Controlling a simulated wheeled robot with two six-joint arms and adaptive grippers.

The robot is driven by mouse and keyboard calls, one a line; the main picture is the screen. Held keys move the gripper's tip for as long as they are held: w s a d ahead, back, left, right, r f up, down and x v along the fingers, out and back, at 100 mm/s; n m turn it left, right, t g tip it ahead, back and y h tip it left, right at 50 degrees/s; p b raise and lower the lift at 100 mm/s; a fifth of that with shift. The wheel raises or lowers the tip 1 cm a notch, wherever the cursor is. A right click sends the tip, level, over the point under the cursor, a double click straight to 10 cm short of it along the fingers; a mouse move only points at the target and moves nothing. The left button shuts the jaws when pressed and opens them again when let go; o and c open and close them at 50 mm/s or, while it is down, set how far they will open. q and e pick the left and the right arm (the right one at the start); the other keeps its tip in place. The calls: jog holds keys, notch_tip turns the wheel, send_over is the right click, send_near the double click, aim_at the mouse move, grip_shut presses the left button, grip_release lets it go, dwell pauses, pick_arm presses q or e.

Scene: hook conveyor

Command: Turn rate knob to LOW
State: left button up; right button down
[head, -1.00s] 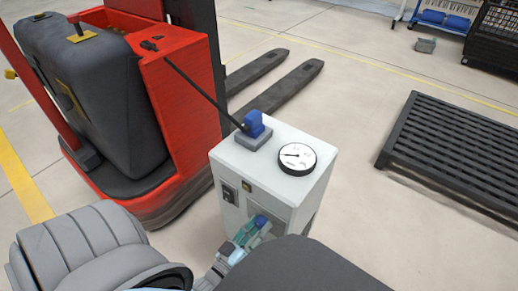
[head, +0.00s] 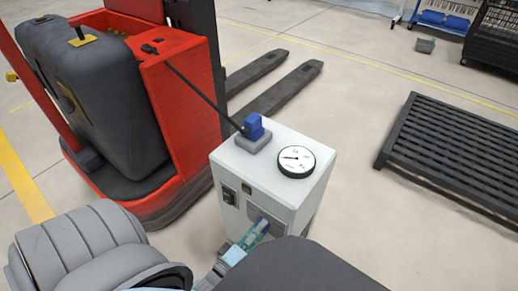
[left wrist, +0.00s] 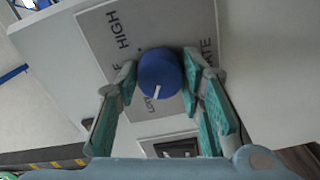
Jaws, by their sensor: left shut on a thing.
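The round blue rate knob (left wrist: 160,73) is on a grey label plate (left wrist: 108,15), in the left wrist view. Its white pointer mark points down in that view, toward partly hidden lettering that seems to start with L. "HIGH" reads at the upper left of the plate, and "RATE", partly covered, is at the right. My left gripper (head: 262,224) is at the front of the white charger cabinet (head: 310,206) in the head view. Its two teal-padded fingers are shut on the knob, one on each side. My right gripper is not in view.
A round gauge (head: 296,160) and a blue plug on a grey base (head: 252,142) are on the cabinet top, with a black cable running to the red forklift (head: 185,105). A dark switch (head: 228,194) is on the front. A black slatted pallet (head: 455,155) lies right; floor between is clear.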

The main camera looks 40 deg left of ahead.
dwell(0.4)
pick_arm(q)
jog(key=o, duration=1.2)
jog(key=shift+c, duration=0.2)
